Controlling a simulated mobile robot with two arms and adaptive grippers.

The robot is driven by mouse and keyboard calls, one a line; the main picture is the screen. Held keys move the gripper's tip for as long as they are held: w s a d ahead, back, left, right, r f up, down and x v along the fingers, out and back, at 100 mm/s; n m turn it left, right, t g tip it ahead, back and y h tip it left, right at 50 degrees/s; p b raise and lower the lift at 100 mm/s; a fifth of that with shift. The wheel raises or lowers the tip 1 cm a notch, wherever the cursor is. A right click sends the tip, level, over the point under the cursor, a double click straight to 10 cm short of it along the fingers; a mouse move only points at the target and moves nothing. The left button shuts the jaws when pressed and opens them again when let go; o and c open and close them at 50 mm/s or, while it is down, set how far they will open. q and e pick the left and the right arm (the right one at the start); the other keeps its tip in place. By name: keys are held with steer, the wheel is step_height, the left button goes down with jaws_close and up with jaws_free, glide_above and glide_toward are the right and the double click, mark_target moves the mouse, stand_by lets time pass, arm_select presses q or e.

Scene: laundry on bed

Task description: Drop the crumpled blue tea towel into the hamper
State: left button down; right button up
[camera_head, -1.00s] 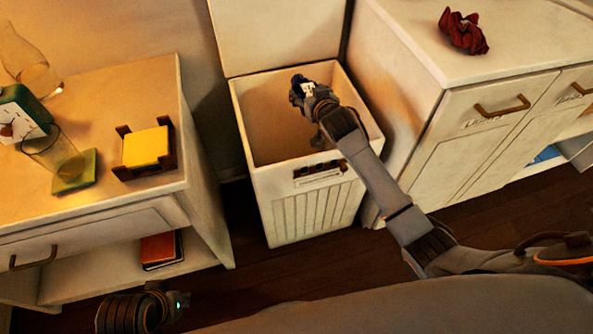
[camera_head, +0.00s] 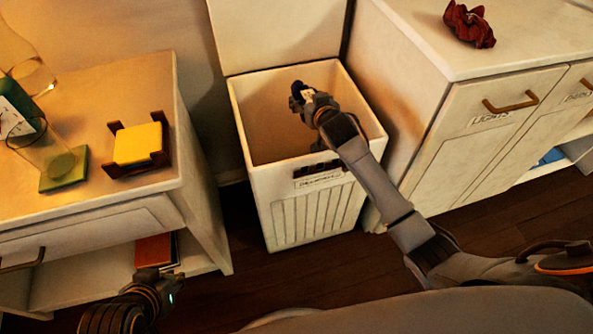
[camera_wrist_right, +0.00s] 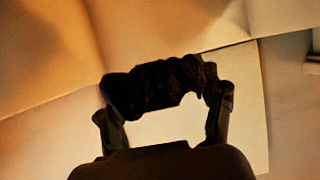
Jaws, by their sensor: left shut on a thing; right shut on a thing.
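The hamper (camera_head: 312,207) is a pale open bin with a ribbed, labelled front, its lid raised at the back. My right gripper (camera_head: 305,100) is over the hamper's opening, shut on the crumpled tea towel (camera_head: 297,88). The towel looks like a small, very dark bundle. In the right wrist view the towel (camera_wrist_right: 160,85) is bunched between the fingertips of my right gripper (camera_wrist_right: 165,100), with a bluish tint at its left end. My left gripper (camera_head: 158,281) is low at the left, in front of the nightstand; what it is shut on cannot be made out.
A nightstand (camera_head: 90,215) at left holds a yellow stack in a dark holder (camera_head: 137,145), a green coaster (camera_head: 64,170) and glassware. A cabinet (camera_head: 440,150) stands close on the hamper's right, with a crumpled dark red cloth (camera_head: 470,24) on top. Dark floor shows between the furniture.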

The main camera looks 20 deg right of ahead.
steer(key=o, duration=1.3)
step_height(320, 180, up, 10)
steer(key=shift+r, duration=0.1)
